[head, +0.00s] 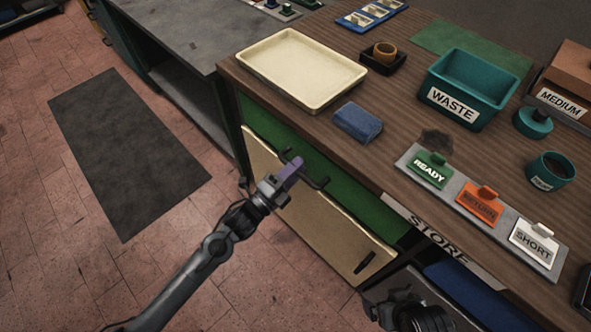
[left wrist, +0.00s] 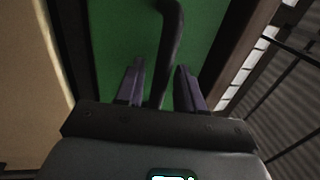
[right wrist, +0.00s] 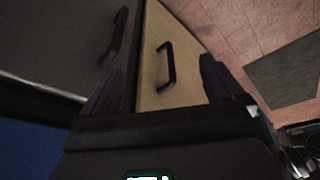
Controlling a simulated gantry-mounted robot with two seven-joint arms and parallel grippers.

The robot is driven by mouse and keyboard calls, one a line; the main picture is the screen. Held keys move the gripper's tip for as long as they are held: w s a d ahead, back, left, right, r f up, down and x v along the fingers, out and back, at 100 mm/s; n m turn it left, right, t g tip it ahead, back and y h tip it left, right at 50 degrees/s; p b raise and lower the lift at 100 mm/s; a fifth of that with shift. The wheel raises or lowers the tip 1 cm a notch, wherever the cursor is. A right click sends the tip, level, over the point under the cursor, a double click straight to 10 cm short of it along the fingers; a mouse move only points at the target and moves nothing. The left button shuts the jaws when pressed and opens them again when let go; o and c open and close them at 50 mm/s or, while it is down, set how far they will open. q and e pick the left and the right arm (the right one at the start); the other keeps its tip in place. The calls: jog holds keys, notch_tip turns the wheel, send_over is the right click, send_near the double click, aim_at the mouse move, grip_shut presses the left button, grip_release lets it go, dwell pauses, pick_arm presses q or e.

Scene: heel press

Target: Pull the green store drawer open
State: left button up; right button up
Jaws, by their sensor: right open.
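The green store drawer (head: 348,193) is under the front edge of the wooden bench top and looks shut. Its dark bar handle (left wrist: 170,40) stands out from the green front. My left gripper (head: 293,168) is at this handle, and in the left wrist view its two purple fingers (left wrist: 160,85) stand on either side of the bar. Narrow gaps show between bar and fingers, so it looks open around the handle; contact cannot be made out. My right gripper (right wrist: 160,88) is open and empty, low at the bench front, facing a cream panel.
The cream panel (head: 300,207) with its own dark handle (right wrist: 167,65) is below the green drawer. A STORE label (head: 440,238) is on the bench edge. A cream tray (head: 302,98), blue block (head: 357,122) and WASTE bin (head: 464,108) stand on top.

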pick_arm(q)
jog(key=shift+d, duration=0.1)
jog(key=shift+c, duration=0.3)
grip_shut()
